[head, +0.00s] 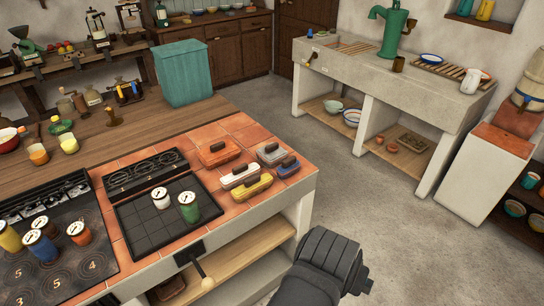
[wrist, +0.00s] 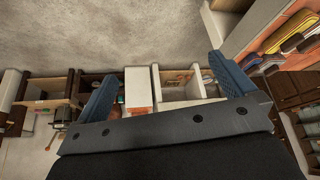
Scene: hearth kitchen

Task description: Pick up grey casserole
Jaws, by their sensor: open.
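The grey casserole (head: 270,156), a small oblong dish with a dark handle on top, sits on the terracotta tiles of the counter in the head view. The casseroles show only at the upper right edge of the wrist view, outside the fingers; I cannot tell the grey one there. In the head view my dark wrist is in front of the counter's right corner, apart from the casseroles.
An orange casserole (head: 219,152) and a yellow one (head: 252,188) crowd the same tiles. A white canister (head: 160,200) and a green one (head: 188,212) stand on the dark grid to the left. A teal box (head: 183,75) stands behind. Open floor (head: 350,205) lies right of the counter.

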